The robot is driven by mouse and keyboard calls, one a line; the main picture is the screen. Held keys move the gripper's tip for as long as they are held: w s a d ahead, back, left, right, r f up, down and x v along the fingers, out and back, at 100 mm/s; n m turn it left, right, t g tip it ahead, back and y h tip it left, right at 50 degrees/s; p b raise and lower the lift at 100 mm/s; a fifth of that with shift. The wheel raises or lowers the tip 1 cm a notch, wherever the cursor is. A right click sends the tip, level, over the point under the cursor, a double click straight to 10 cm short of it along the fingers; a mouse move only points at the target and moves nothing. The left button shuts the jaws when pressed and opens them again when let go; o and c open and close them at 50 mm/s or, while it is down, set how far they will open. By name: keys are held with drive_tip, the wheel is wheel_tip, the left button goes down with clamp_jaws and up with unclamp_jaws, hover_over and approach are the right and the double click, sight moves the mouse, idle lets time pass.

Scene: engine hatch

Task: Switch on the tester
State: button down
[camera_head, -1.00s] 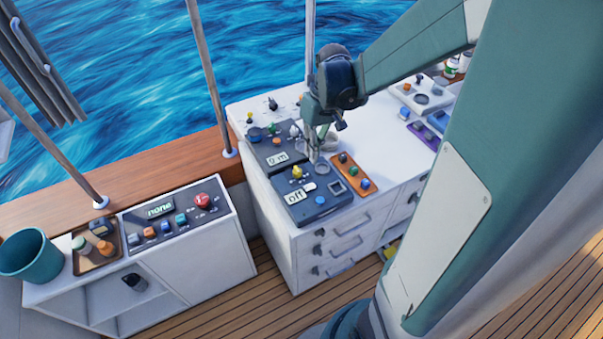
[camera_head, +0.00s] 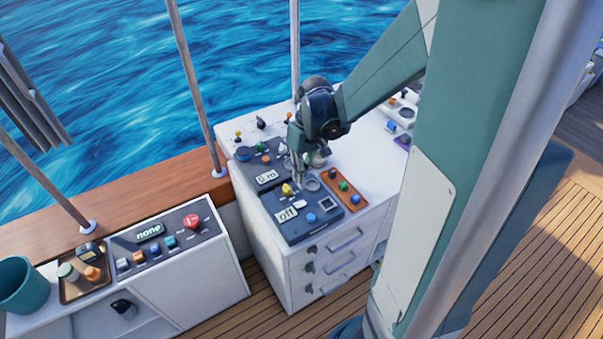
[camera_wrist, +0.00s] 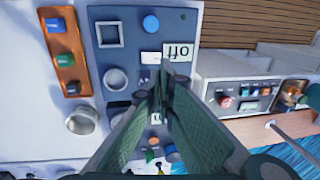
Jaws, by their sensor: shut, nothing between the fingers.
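A dark blue unit (camera_head: 273,204), which I take to be the tester, lies on the white drawer cabinet. Its display (camera_head: 287,214) reads "off". It carries a yellow knob (camera_head: 288,190), a white switch (camera_head: 300,204), a blue button (camera_head: 311,217), a square recess (camera_head: 326,204) and a round socket (camera_head: 312,185). My gripper (camera_head: 302,180) is shut and empty, pointing down over the unit's rear edge. In the wrist view the shut fingertips (camera_wrist: 166,72) lie beside the upside-down display (camera_wrist: 178,53); the blue button (camera_wrist: 151,24) and white switch (camera_wrist: 151,56) are clear. The yellow knob seems hidden behind the fingers there.
A second dark unit with a display (camera_head: 267,178) sits just behind. An orange strip (camera_head: 345,188) with several coloured knobs lies to the right. A low console (camera_head: 165,240) reading "none", with a red button (camera_head: 192,221), and a teal bucket (camera_head: 22,285) stand at left.

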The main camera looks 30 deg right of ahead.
sight(297, 205)
drive_tip(key=shift+a+f, duration=0.25)
drive_tip(key=shift+f, duration=1.5)
drive_tip(key=shift+a+f, duration=0.3)
drive_tip(key=shift+f, duration=1.4)
drive_tip(key=shift+a+f, duration=0.25)
drive_tip(key=shift+f, duration=1.5)
drive_tip(key=shift+f, duration=0.1)
drive_tip(key=shift+a+f+h+b, duration=0.25)
drive_tip(key=shift+f+h+b, duration=0.2)
drive_tip(key=shift+b, duration=0.25)
drive_tip(key=shift+d+r, duration=0.25)
drive_tip(key=shift+d, duration=0.1)
drive_tip(key=shift+d+r, duration=0.15)
drive_tip(key=shift+d, duration=0.3)
drive_tip(key=shift+r, duration=0.15)
